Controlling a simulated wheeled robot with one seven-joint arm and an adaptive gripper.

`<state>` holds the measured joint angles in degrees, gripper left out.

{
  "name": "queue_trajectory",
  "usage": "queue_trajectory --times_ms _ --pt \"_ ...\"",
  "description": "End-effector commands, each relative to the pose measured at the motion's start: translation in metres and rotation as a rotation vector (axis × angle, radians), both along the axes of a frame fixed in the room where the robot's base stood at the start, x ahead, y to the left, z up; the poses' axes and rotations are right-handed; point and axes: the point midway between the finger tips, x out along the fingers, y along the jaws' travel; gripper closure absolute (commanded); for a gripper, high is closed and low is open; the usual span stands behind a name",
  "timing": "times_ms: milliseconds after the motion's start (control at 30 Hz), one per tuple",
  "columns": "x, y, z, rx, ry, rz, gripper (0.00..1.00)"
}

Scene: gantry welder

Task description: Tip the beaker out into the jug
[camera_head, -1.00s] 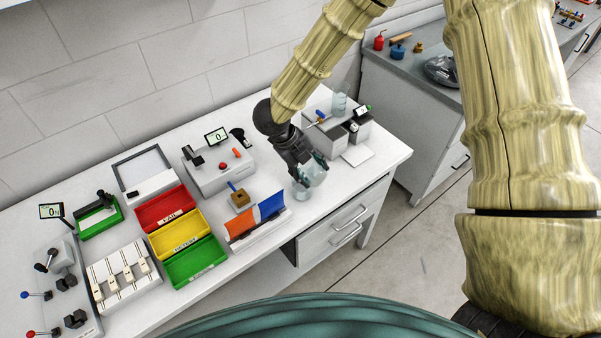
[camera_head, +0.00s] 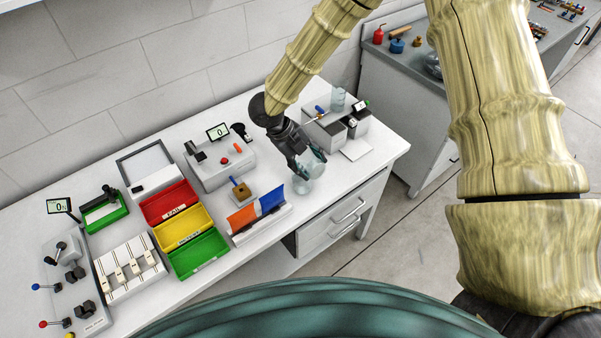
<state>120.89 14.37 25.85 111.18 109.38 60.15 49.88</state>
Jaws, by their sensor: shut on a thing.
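My gripper (camera_head: 307,161) is shut on a clear glass beaker (camera_head: 316,169) near the right end of the white bench. The beaker looks tilted, its lower-left part close to a second clear vessel. That vessel, which looks like the jug (camera_head: 302,187), stands on the bench just below. The two overlap in the picture, so I cannot tell whether they touch. Any contents are too small to see. Another clear glass vessel (camera_head: 337,99) stands at the back, on or by a grey device.
An orange and blue panelled holder (camera_head: 257,212) and a small brown block with a blue handle (camera_head: 240,189) are left of the jug. Red, yellow and green bins (camera_head: 182,228) stand further left. A grey boxy device (camera_head: 335,127) is behind.

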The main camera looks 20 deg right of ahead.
Motion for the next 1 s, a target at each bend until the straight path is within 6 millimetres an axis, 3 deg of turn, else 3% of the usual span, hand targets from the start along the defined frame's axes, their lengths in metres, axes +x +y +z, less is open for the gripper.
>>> queue_trajectory --times_ms 33,233,433,1000 --pt "-0.002 -0.001 -0.008 0.006 -0.02 0.0 0.71" --pt "-0.007 -0.003 -0.012 0.036 -0.104 0.002 0.71" --pt "-0.008 -0.004 -0.006 0.044 -0.129 0.0 0.71" --pt "-0.013 -0.006 -0.014 0.072 -0.211 0.001 0.71"
